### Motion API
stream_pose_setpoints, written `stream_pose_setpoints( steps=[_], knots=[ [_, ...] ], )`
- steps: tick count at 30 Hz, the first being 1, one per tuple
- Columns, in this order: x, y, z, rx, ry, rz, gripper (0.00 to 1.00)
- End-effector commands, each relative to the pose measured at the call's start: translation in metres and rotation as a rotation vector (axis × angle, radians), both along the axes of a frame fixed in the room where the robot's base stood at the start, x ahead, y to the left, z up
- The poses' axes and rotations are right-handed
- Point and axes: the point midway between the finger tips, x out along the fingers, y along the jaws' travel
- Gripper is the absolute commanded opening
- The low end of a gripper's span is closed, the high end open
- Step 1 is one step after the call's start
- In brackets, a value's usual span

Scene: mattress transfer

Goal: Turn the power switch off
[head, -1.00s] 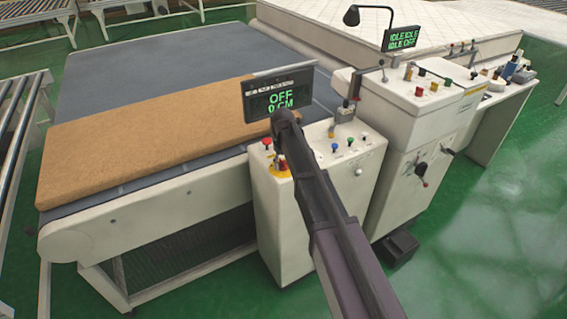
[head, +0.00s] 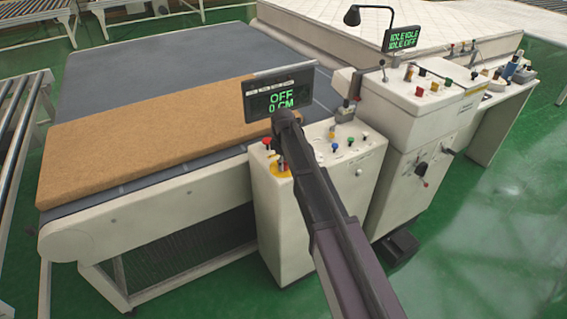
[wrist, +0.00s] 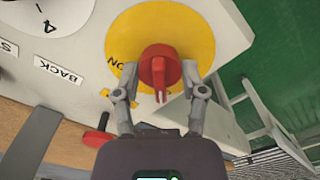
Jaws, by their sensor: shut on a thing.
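The power switch (wrist: 160,68) is a red rotary knob on a round yellow plate (wrist: 203,30). The letters "ON" show at the plate's left side in the wrist view. The knob's red bar points down toward the gripper in that view. My gripper (wrist: 161,76) is shut on the red knob, one finger on each side. In the head view my arm hides most of the switch, and only part of the yellow plate (head: 279,173) shows on the near cabinet (head: 283,225). The display (head: 279,93) above it reads "OFF" and "0 CM".
Several coloured buttons (head: 350,141) sit right of the switch on the cabinet top. A brown mattress slab (head: 145,140) lies on the grey conveyor (head: 175,75). In the wrist view a red-ended handle (wrist: 97,138) and a "BACK" label (wrist: 58,72) lie to the left.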

Motion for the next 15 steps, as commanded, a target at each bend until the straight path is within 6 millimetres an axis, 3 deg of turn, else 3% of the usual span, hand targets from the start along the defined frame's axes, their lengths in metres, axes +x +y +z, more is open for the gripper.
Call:
stream_pose_setpoints(
  steps=[15],
  knots=[
    [0.0014,-0.0026,0.0,-0.006,-0.002,0.043,0.06]
  ],
)
